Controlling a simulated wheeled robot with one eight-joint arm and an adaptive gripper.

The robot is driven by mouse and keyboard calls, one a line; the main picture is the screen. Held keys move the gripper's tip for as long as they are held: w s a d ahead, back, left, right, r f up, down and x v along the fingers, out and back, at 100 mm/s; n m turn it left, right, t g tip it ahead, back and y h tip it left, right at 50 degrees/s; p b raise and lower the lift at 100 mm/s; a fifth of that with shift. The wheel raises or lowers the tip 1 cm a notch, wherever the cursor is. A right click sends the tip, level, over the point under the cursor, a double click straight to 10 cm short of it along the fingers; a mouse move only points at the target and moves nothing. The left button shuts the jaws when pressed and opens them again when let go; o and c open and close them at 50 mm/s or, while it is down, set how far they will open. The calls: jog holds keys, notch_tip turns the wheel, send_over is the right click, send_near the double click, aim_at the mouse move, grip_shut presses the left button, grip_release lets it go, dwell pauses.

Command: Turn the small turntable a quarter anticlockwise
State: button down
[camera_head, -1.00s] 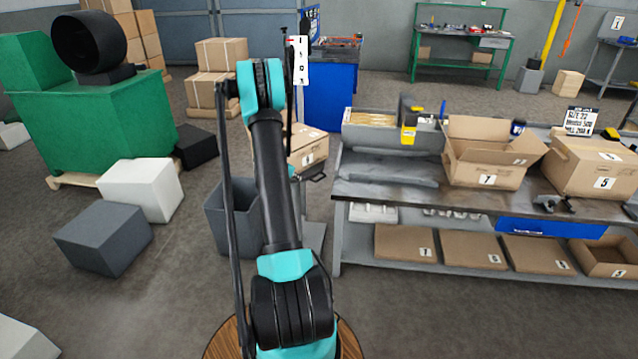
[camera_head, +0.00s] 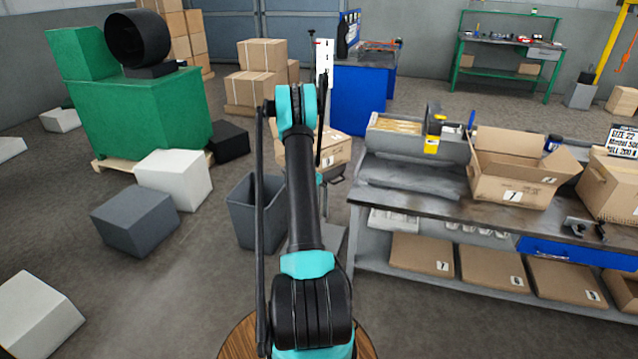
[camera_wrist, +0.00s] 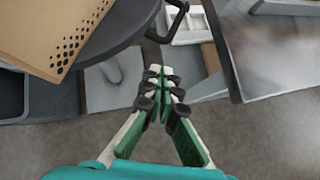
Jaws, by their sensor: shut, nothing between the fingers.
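The turntable (camera_wrist: 112,38) shows in the wrist view as a dark round disc at the upper left, with a cardboard box (camera_wrist: 50,30) on it. A dark loop like a handle (camera_wrist: 168,22) sticks out at its right edge. In the head view the box (camera_head: 330,150) shows partly behind my arm; the disc is mostly hidden there. My gripper (camera_wrist: 160,78) is shut and empty, with green-and-white fingers. In the wrist view its tips appear below the disc's edge and the loop, apart from both in the picture; the depth gap is unclear. The head view hides the gripper behind my arm.
A grey workbench (camera_head: 400,198) with an open carton (camera_head: 510,185) and bins stands right of the turntable; its edge (camera_wrist: 228,60) is at the wrist view's right. A dark grey bin (camera_head: 256,210) stands left of my arm. Grey and white blocks lie on the floor farther left.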

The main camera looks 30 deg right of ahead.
aim_at(335, 183)
jog(key=shift+w+d+f, duration=0.3)
jog(key=shift+d, duration=0.45)
jog(key=shift+w+d+f, duration=0.25)
jog(key=shift+d+f, duration=0.05)
jog(key=shift+d, duration=0.4)
jog(key=shift+w+d+f, duration=0.3)
jog(key=shift+d, duration=0.45)
jog(key=shift+d, duration=0.1)
jog(key=shift+s+d, duration=0.1)
jog(key=shift+d, duration=0.35)
jog(key=shift+d, duration=0.4)
jog(key=d, duration=0.7)
jog(key=shift+w+d, duration=0.25)
jog(key=shift+d, duration=0.45)
jog(key=shift+w+d, duration=0.2)
jog(key=shift+d, duration=0.5)
jog(key=shift+w+d, duration=0.25)
jog(key=shift+d, duration=0.45)
